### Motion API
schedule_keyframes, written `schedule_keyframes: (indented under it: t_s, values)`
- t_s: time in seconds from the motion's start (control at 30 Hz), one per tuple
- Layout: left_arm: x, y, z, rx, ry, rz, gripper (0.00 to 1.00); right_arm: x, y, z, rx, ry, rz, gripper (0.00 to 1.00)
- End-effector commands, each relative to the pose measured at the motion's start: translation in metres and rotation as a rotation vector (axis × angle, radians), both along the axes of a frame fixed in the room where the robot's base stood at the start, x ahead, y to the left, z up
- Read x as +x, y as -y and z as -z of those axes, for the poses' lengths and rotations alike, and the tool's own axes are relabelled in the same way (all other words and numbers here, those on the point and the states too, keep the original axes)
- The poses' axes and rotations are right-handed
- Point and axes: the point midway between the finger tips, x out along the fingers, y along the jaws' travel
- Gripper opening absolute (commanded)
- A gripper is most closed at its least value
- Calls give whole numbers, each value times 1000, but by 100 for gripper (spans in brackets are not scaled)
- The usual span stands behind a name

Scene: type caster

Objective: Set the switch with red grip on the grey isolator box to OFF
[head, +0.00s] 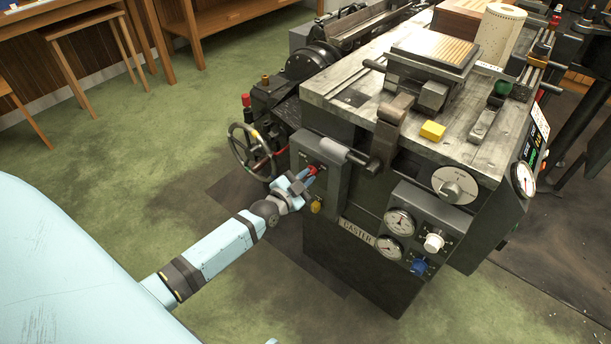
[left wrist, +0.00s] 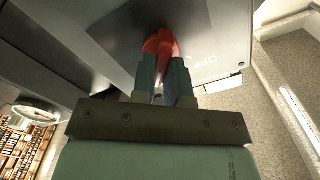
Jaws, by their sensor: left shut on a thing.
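The grey isolator box (head: 330,192) is on the left front corner of the type caster. Its switch with the red grip (head: 311,169) is on the box's face, and my left gripper (head: 306,176) is at it. In the left wrist view the red grip (left wrist: 160,45) is between the two blue fingers of my left gripper (left wrist: 161,75), which is shut on it. Lettering that seems to read OFF (left wrist: 203,61) is on the box face to the right of the grip. The switch's exact setting is hard to tell. My right gripper is not in view.
A handwheel (head: 251,151) is just left of the box. Open green floor lies left of the machine.

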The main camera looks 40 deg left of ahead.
Motion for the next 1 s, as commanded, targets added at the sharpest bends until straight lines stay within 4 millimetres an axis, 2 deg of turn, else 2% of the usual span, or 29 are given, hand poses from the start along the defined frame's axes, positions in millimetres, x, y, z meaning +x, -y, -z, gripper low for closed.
schedule_keyframes:
  t_s: [0.17,1.0]
  values:
    - [0,0,-3,-139,-14,0,0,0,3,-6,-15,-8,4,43]
    - [0,-5,-1,-935,-75,0,0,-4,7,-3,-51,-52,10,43]
